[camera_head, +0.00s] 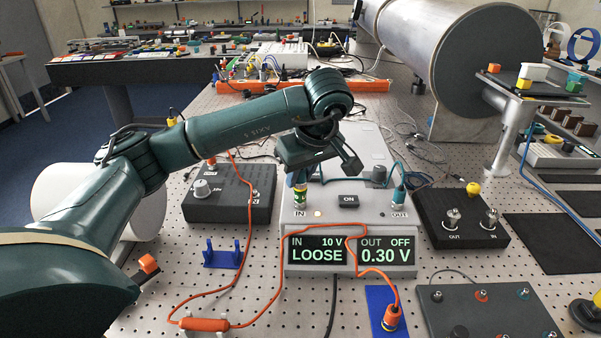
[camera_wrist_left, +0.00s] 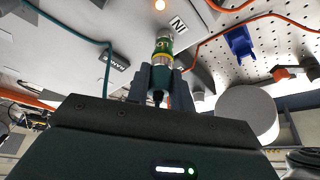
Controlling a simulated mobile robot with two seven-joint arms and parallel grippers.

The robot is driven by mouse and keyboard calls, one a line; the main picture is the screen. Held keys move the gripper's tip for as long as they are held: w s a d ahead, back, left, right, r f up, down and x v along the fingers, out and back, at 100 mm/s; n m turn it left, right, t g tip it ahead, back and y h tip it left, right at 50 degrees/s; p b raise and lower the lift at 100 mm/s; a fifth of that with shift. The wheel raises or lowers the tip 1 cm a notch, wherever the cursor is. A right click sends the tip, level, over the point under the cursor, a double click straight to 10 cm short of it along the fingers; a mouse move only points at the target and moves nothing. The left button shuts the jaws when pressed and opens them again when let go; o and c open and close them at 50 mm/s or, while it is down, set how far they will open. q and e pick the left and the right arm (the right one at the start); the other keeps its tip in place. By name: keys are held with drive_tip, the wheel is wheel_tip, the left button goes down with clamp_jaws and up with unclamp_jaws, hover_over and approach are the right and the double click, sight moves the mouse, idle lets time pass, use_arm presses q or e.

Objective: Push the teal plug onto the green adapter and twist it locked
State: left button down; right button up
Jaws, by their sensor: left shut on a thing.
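The green adapter (camera_head: 300,193), with a yellow band, stands upright at the IN side of the grey test box (camera_head: 345,222). In the left wrist view the adapter (camera_wrist_left: 163,47) points away from my gripper. My left gripper (camera_head: 301,172) is above it, its fingers (camera_wrist_left: 161,82) shut on the teal plug (camera_wrist_left: 160,73) in line with the adapter. The plug is mostly hidden by the fingers; I cannot tell how it is seated. The box display (camera_head: 318,250) reads IN 10 V LOOSE and OUT OFF 0.30 V. My right gripper is not in view.
A teal lead (camera_head: 399,196) stands at OUT. A black box (camera_head: 230,194) is left of the test box, another (camera_head: 461,219) right. An orange cable (camera_head: 247,262) runs in front to an orange plug (camera_head: 391,316) on a blue pad. A blue holder (camera_head: 222,256) stands nearby.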

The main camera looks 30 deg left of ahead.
use_arm(q)
drive_tip(key=c, duration=1.8)
unclamp_jaws()
clamp_jaws()
drive_tip(key=shift+f+m+t+b, duration=0.2)
drive_tip(key=shift+m+t+b, duration=0.15)
drive_tip(key=shift+m, duration=0.55)
drive_tip(key=m+h, duration=0.1)
drive_tip(key=m, duration=0.2)
drive_tip(key=shift+r+t+b, duration=0.1)
drive_tip(key=shift+t+b, duration=0.25)
drive_tip(key=shift+b, duration=0.05)
drive_tip(key=shift+m, duration=0.3)
drive_tip(key=shift+m+h+b, duration=0.3)
drive_tip(key=shift+m+h, duration=0.1)
drive_tip(key=shift+m, duration=0.1)
drive_tip(key=shift+o, duration=0.9)
unclamp_jaws()
drive_tip(key=shift+m, duration=0.3)
drive_tip(key=o, duration=0.5)
drive_tip(key=shift+t, duration=0.3)
